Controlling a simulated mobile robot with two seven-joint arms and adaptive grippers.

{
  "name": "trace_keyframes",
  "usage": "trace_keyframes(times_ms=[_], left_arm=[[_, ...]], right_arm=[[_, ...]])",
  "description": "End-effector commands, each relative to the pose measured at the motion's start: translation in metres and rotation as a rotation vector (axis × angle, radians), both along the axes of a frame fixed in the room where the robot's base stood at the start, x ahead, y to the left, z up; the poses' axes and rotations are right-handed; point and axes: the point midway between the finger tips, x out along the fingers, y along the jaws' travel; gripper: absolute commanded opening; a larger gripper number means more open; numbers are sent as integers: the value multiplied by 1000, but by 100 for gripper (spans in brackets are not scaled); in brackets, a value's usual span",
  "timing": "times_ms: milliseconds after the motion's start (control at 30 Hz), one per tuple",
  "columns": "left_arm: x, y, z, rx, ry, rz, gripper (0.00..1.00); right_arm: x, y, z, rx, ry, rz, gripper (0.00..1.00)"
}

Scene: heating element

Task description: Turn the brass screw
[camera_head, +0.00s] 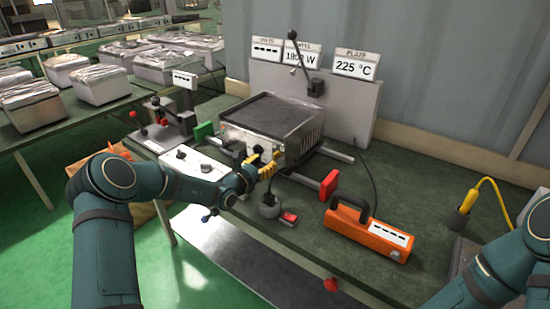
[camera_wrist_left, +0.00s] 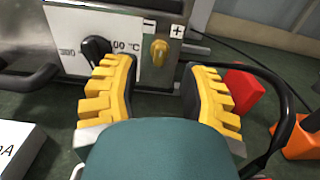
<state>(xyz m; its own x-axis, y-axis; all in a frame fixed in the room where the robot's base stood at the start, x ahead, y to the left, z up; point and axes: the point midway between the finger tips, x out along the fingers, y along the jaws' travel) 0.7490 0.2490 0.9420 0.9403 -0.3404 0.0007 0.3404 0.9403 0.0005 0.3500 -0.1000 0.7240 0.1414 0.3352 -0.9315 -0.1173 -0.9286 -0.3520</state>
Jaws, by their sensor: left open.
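The brass screw (camera_wrist_left: 159,52) is on the front panel of the heating box, below the minus and plus marks in the left wrist view. I cannot make it out in the head view, where my gripper is in front of the panel. My left gripper (camera_head: 262,165) has yellow ridged fingers and is in front of the box (camera_head: 300,135). In the wrist view, the left gripper (camera_wrist_left: 161,78) is open and empty, its fingers to either side of the screw and short of it. My right gripper is out of view; only its arm shows at lower right.
A black dial (camera_wrist_left: 95,50) is left of the screw. A red block (camera_head: 329,185) ends a rail right of the box, and an orange handled device (camera_head: 368,232) stands farther right. A small grey cup (camera_head: 270,207) and a red item (camera_head: 289,218) sit near the front edge.

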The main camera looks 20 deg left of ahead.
Motion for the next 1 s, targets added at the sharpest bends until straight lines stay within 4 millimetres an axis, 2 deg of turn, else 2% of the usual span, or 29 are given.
trace_keyframes(times_ms=[100,333,500,767,800,933,1000], left_arm=[[22,-9,-1,-1,-3,-1,44],[48,-18,0,0,-2,-2,44],[56,-20,0,-1,0,0,44],[57,-21,0,-1,0,-1,44],[57,-21,0,-1,0,-1,46],[57,-21,0,0,0,-1,1],[57,-21,0,0,0,-1,0]], right_arm=[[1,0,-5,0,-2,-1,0],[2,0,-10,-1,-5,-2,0],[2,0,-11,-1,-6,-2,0],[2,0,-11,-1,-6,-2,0],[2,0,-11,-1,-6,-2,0],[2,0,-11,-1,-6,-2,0],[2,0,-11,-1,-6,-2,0]])
